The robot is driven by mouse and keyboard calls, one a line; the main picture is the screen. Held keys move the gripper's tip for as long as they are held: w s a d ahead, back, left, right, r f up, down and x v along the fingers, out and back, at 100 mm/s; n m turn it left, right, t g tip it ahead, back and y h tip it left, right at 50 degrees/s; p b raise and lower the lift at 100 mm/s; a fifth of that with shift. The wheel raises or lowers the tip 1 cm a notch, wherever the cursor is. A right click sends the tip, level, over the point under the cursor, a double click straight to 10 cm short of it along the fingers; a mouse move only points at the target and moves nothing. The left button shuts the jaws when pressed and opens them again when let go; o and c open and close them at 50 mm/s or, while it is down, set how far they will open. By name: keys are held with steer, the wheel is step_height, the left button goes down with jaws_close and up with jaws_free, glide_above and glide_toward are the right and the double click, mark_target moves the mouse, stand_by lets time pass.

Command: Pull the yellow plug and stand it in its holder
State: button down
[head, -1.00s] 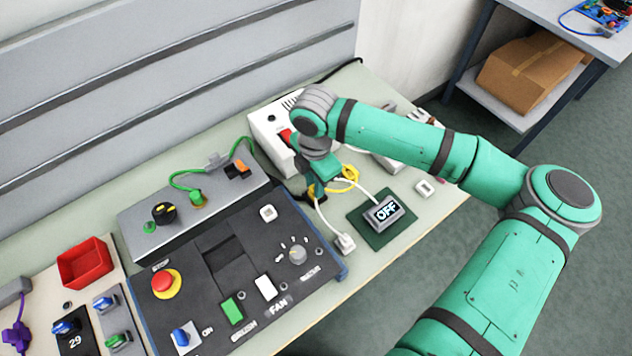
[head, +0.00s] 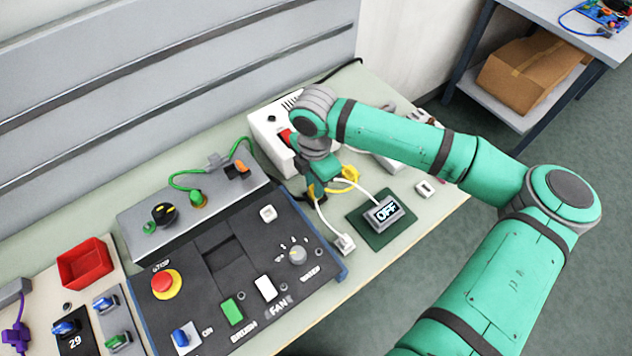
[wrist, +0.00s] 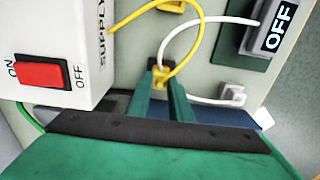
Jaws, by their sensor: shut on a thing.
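My gripper (wrist: 163,90) points down at the bench and its fingers are shut on the yellow plug (wrist: 158,70). In the head view my gripper (head: 317,192) is left of the OFF display, and the plug is mostly hidden between its fingers. A yellow cord (wrist: 197,50) loops from the plug toward a yellow piece (wrist: 172,5) at the top edge of the wrist view. Yellow also shows beside my gripper in the head view (head: 350,174). I cannot tell whether that piece is a holder or a socket, nor whether the plug's tip is seated.
A white supply box (wrist: 60,55) with a red ON/OFF switch (wrist: 43,74) stands close left. The OFF display (head: 385,212) and a white connector (head: 345,243) on a white cord are near. The black control panel (head: 205,290) lies front left. The bench's right front is fairly clear.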

steer(key=shift+a+r, duration=0.1)
steer(key=shift+r, duration=0.1)
stand_by(0.5)
steer(key=shift+r, duration=2.35)
steer(key=shift+r, duration=0.1)
steer(key=w+d, duration=0.7)
steer(key=d, duration=0.3)
steer(key=shift+f, duration=2.3)
steer(key=shift+f, duration=0.1)
